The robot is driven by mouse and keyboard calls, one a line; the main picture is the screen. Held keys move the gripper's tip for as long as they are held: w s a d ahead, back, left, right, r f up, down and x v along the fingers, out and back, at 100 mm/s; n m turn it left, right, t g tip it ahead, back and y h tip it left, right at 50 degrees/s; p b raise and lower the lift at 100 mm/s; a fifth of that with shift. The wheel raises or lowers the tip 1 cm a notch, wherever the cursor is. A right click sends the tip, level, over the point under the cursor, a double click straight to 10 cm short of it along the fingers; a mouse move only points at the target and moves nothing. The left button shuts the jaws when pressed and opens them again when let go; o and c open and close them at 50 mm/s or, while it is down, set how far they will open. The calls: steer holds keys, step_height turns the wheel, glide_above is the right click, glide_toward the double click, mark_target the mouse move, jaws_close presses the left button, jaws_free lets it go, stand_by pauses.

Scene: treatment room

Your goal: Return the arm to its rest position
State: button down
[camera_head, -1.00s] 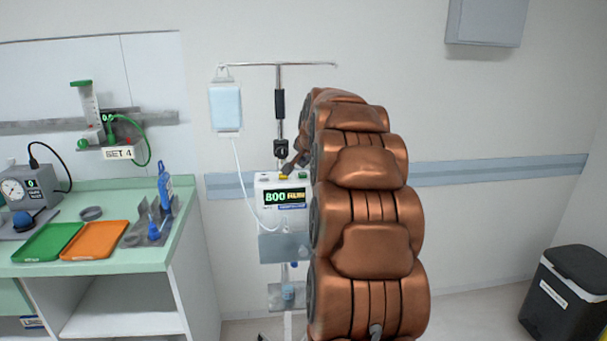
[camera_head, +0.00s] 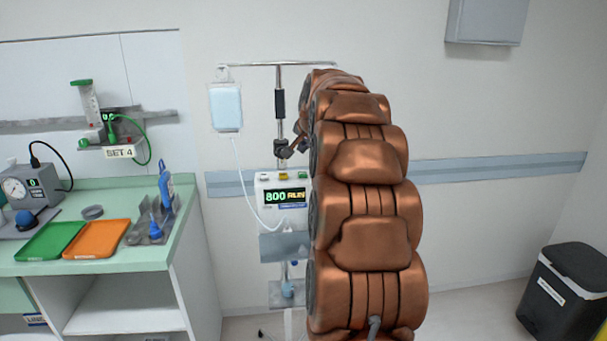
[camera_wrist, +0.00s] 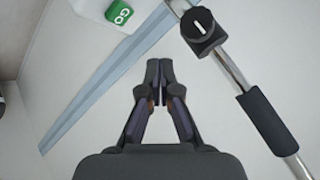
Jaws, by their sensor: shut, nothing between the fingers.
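My copper-coloured arm (camera_head: 368,220) rises through the middle of the head view and bends away at the top. My gripper (camera_wrist: 158,75) shows in the wrist view with its fingertips together and nothing between them. In the head view a small dark part of it (camera_head: 301,134) shows left of the arm's top, beside the pole; the arm hides the rest. In the wrist view the pole with its dark knob (camera_wrist: 203,28) and black sleeve stands to the right of the fingers, apart from them.
The infusion pump (camera_head: 285,182) reads 800 RUN and stands left of my arm, under a fluid bag (camera_head: 226,107) on the pole. A green counter (camera_head: 125,258) with green and orange trays is at left. A black bin (camera_head: 565,292) stands at right. Floor between arm and bin is clear.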

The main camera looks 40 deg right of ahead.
stand_by(0.4)
steer(key=shift+w+a, duration=0.1)
steer(key=shift+a, duration=0.2)
steer(key=s+a+f+n+g+y, duration=0.1)
steer(key=s+a+f+n, duration=0.25)
steer(key=a, duration=0.65)
steer(key=s+a+f+n+g+y, duration=0.2)
steer(key=s+a+f, duration=0.15)
steer(key=a, duration=0.65)
steer(key=s+a+f+n+g+y, duration=0.1)
steer(key=s+a+f+n, duration=0.25)
steer(key=a, duration=0.65)
steer(key=s+a+f+n+g, duration=0.2)
steer(key=s+a+f, duration=0.1)
steer(key=s, duration=0.6)
steer(key=s+a+f+n+g, duration=0.1)
steer(key=s+a+f+n, duration=0.1)
steer(key=s+a, duration=0.3)
steer(key=s+a+f+n+g, duration=0.2)
steer(key=s+a+f, duration=0.2)
steer(key=s, duration=1)
steer(key=shift+a+g+y, duration=0.3)
steer(key=shift+a+y, duration=0.1)
steer(key=shift+a, duration=0.05)
steer(key=shift+d, duration=0.1)
